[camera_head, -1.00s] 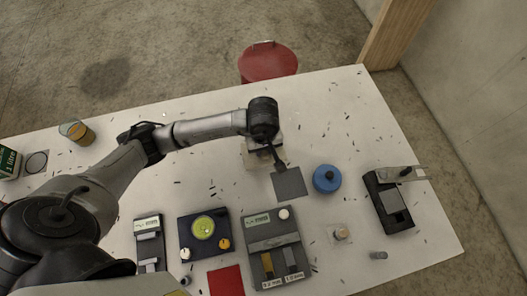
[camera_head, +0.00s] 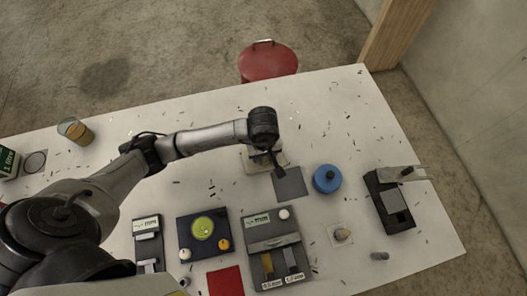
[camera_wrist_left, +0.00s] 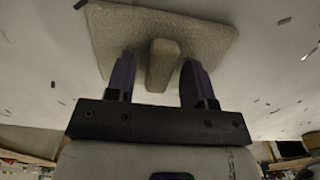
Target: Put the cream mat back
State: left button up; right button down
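The cream mat, a speckled plate with a block-shaped grip on top, shows in the left wrist view (camera_wrist_left: 215,38). In the head view its edge (camera_head: 250,163) shows partly from under my left wrist, left of a dark grey square (camera_head: 291,183). My left gripper (camera_wrist_left: 160,75) is over the mat, its two dark fingers apart on either side of the grip. A gap shows at the left finger; contact at the right finger is unclear. In the head view the fingertips are mostly hidden by the wrist. My right gripper is not in view.
A blue round container (camera_head: 327,179) stands right of the grey square. A black device (camera_head: 389,205) is at the right. Gauge-like trays (camera_head: 273,246) and a dark tray with a green disc (camera_head: 187,223) line the front. A small pale square (camera_head: 334,229) carries a knob.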

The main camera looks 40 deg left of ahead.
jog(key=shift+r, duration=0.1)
pick_arm(q)
jog(key=shift+r, duration=0.25)
pick_arm(e)
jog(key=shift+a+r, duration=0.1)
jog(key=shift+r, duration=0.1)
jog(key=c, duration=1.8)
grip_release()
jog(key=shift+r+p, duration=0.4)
jog(key=shift+p, duration=0.3)
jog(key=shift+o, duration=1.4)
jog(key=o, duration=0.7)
pick_arm(q)
notch_tip(320, 180, up, 12)
jog(key=shift+d+f, duration=0.15)
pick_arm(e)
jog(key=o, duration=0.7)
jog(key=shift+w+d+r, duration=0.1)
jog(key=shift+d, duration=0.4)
